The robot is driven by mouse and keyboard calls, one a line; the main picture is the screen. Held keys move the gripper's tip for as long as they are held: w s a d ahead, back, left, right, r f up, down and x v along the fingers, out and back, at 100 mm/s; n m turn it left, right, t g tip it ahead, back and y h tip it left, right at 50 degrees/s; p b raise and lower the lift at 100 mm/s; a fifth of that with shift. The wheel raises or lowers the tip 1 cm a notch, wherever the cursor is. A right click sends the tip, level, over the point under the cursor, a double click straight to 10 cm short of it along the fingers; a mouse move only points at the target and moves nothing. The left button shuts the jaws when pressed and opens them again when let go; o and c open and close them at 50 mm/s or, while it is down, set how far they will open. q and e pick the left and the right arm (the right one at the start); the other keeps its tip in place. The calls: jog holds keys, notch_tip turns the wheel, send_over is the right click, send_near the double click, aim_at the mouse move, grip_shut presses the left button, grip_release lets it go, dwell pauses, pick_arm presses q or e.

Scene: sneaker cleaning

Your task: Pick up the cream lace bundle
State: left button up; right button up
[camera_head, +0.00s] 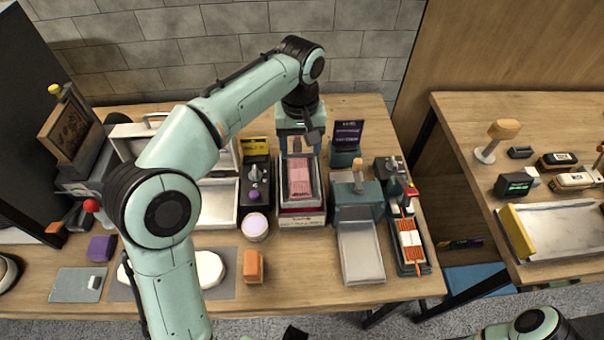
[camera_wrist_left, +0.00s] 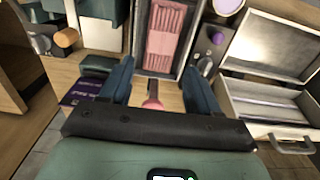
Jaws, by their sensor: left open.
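My left gripper (camera_head: 297,143) is open at the back of the table, behind a dark open box (camera_head: 316,190). In the left wrist view, its two blue fingers (camera_wrist_left: 160,92) stand apart, with a narrow pink piece (camera_wrist_left: 152,96) visible between them. I cannot tell whether they touch it. A pink, striped bundle (camera_head: 299,178) lies in the box; it also shows in the left wrist view (camera_wrist_left: 165,38), beyond the fingertips. No clearly cream lace bundle can be made out. A dark piece at the bottom edge may be my right gripper, mostly cut off.
A purple-knobbed device (camera_head: 255,185) stands left of the box, and a teal press with a metal tray (camera_head: 361,250) stands right. A dark upright card (camera_head: 348,134) is close to the gripper on the right. A white case (camera_wrist_left: 270,105) lies open. A second table is at right.

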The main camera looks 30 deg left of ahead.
aim_at(299, 174)
pick_arm(q)
notch_tip(299, 174, down, 3)
jog(key=shift+s+f, duration=0.1)
jog(key=shift+s, duration=0.05)
jog(key=shift+f+b, duration=0.35)
jog(key=shift+f, duration=0.25)
notch_tip(299, 174, down, 5)
jog(key=shift+a+f+b, duration=0.1)
jog(key=shift+b, duration=0.4)
jog(key=shift+c, duration=0.3)
jog(key=c, duration=0.6)
